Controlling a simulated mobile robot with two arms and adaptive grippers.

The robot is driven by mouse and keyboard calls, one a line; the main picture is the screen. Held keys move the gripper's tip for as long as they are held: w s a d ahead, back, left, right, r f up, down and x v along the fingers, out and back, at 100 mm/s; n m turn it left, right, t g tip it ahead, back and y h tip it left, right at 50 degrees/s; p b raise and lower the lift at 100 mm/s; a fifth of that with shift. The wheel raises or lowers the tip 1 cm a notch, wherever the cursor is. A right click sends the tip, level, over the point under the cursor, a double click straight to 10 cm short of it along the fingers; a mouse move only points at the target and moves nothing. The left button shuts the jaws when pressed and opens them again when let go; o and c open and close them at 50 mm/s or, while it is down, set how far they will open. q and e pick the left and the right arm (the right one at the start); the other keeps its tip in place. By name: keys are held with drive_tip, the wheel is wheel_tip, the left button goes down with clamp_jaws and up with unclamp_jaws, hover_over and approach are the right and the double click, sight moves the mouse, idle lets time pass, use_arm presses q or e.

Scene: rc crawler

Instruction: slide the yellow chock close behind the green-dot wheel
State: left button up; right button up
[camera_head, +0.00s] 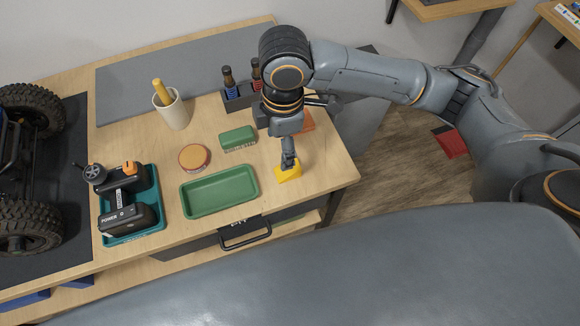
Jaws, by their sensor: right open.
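The yellow chock (288,174) lies on the wooden table near its right front corner. My right gripper (289,163) points down directly over the chock, with its fingertips at the chock's top. The gripper is open; its fingers partly cover the chock, and I cannot tell whether they touch it. The crawler stands at the left edge of the view, cut off by the frame. Its upper wheel (34,108) and lower wheel (28,222) show, but I see no green dot on either. My left gripper is not in view.
A cup (172,112) and bottles (228,78) stand farther back. The crawler is on a dark mat (76,190).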

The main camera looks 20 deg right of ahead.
drive_tip(key=shift+h, duration=0.3)
drive_tip(key=f, duration=0.2)
drive_tip(key=d+f, duration=0.1)
drive_tip(key=f, duration=0.4)
drive_tip(key=shift+w+d, duration=0.25)
drive_tip(key=shift+w+a+f, duration=0.1)
drive_tip(key=shift+f, duration=1.45)
drive_tip(key=shift+w+a+f, duration=0.1)
drive_tip(key=shift+f, duration=1.4)
drive_tip(key=c, duration=1.3)
drive_tip(key=shift+r, duration=0.1)
